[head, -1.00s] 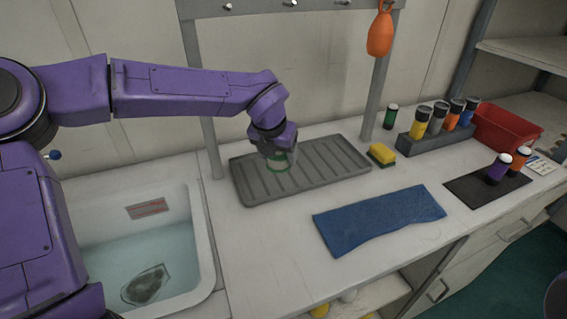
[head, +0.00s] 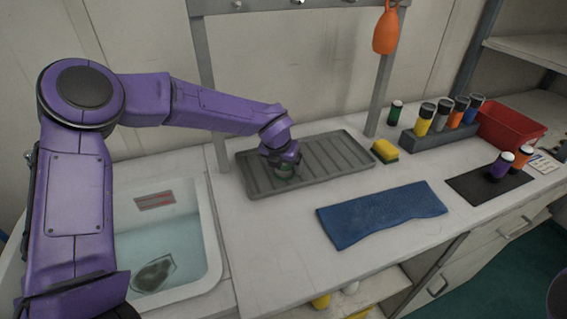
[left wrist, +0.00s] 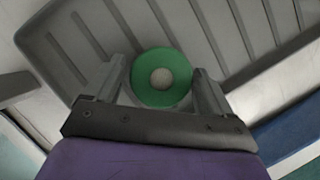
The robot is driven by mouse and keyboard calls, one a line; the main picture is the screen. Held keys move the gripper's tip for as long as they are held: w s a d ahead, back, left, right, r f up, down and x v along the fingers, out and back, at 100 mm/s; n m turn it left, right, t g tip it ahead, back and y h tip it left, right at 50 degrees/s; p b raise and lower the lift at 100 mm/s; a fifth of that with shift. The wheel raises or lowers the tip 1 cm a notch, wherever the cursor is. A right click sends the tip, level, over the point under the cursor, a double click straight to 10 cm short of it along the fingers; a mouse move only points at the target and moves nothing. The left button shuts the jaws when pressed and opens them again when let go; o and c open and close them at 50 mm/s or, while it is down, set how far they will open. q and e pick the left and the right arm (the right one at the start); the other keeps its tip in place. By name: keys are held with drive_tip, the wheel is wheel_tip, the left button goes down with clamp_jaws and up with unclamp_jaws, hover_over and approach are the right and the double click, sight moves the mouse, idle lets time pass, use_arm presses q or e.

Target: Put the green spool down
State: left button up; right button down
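The green spool (head: 285,171) is at the left part of the grey ribbed tray (head: 345,160). In the left wrist view the spool (left wrist: 161,77) shows from above as a green ring with a pale centre, over the tray's ribs. My left gripper (head: 284,163) points down over it, with one finger on each side. In the left wrist view the fingers of my left gripper (left wrist: 161,80) look slightly apart from the spool's rim, so it looks open around it. The spool's underside is hidden. My right gripper is out of view.
A sink (head: 213,250) with water is at left. A blue cloth (head: 380,213) lies in front of the tray. A grey frame post (head: 206,100) rises behind.

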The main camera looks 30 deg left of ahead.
use_arm(q)
drive_tip(key=shift+r, duration=0.3)
drive_tip(key=v, duration=1.1)
drive_tip(key=shift+s+r, duration=0.2)
drive_tip(key=shift+r, duration=0.15)
